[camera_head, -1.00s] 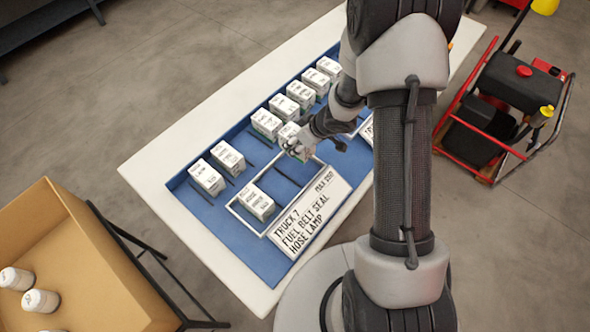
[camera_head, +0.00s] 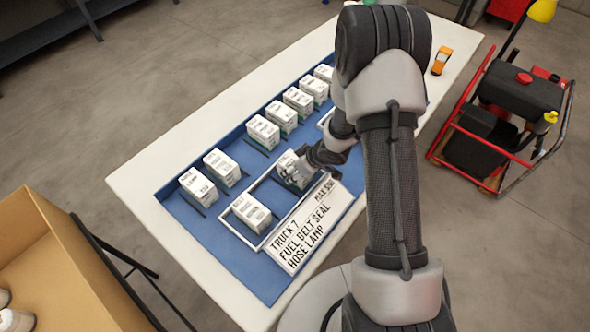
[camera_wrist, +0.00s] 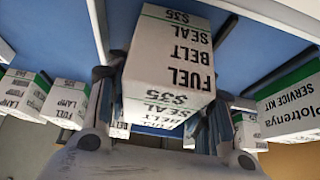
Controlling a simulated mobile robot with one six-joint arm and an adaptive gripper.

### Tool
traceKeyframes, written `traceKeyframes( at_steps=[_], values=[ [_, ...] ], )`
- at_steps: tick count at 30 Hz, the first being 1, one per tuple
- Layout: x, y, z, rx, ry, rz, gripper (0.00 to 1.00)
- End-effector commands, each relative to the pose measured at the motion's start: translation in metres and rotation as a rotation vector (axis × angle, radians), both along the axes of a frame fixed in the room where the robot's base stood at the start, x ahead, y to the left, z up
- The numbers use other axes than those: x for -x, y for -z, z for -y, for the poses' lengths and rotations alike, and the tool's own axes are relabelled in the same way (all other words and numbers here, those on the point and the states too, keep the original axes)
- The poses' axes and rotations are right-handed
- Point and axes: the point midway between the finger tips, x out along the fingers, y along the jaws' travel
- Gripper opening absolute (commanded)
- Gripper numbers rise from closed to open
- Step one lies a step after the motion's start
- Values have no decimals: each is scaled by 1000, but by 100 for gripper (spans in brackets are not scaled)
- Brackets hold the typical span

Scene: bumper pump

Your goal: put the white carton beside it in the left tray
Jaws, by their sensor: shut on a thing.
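A white carton with a green edge, printed FUEL BELT SEAL $35 (camera_wrist: 172,68), is held between the fingers of my gripper (camera_wrist: 165,95). In the head view the held carton (camera_head: 290,169) is over the right part of the left tray (camera_head: 262,243), a white-rimmed frame on the blue mat. My gripper (camera_head: 304,172) comes at it from the right. Another white carton (camera_head: 251,212) stands in the left part of that tray. A gap separates the two cartons. I cannot tell whether the held carton touches the tray floor.
A row of white cartons (camera_head: 263,132) stands along the mat's far side, with dark bars between some. A sign reading TRUCK 7, FUEL BELT SEAL, HOSE LAMP (camera_head: 303,235) leans before the tray. A second tray (camera_head: 325,117) is partly hidden by my arm. A cardboard box (camera_head: 70,270) stands left.

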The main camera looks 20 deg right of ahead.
Motion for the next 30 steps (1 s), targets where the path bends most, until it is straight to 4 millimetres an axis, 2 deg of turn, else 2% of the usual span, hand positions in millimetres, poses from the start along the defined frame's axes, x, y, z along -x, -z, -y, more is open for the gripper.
traceKeyframes(
  at_steps=[4,5,13,23,26,30],
  values=[
    [0,4,0,0,0,0,15],
    [0,3,0,1,0,-1,50],
    [0,3,0,1,0,-1,68],
    [0,2,0,1,0,-1,68],
    [2,-6,2,1,0,1,68],
    [11,-29,9,1,3,0,68]
  ],
)
